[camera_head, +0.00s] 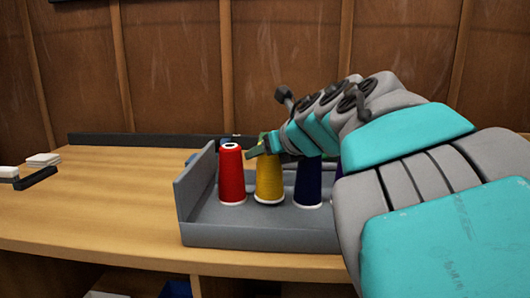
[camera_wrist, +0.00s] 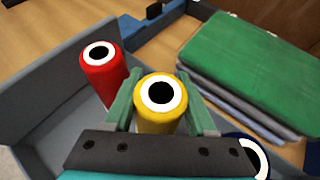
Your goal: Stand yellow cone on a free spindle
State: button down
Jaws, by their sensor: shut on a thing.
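The yellow cone (camera_head: 269,182) stands upright in the grey rack (camera_head: 225,232), between a red cone (camera_head: 231,178) and a dark blue cone (camera_head: 308,184). My gripper (camera_head: 264,148) is at its top, reaching in from the right. In the wrist view the green fingers of my gripper (camera_wrist: 158,92) sit on both sides of the yellow cone (camera_wrist: 160,118), shut on it. Its open top faces the camera. Its white base rim appears at the rack floor, and I cannot tell whether a spindle is inside it.
The red cone (camera_wrist: 103,68) stands close on the left of my fingers, and the dark blue cone (camera_wrist: 254,158) on the right. A green stack (camera_wrist: 245,60) lies behind the rack. Small white and dark items (camera_head: 40,160) lie at the far left. The wooden worktop (camera_head: 110,195) left of the rack is clear.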

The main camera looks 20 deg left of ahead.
jog(key=shift+f, duration=0.3)
jog(key=shift+c, duration=0.7)
grip_release()
jog(key=shift+r, duration=0.1)
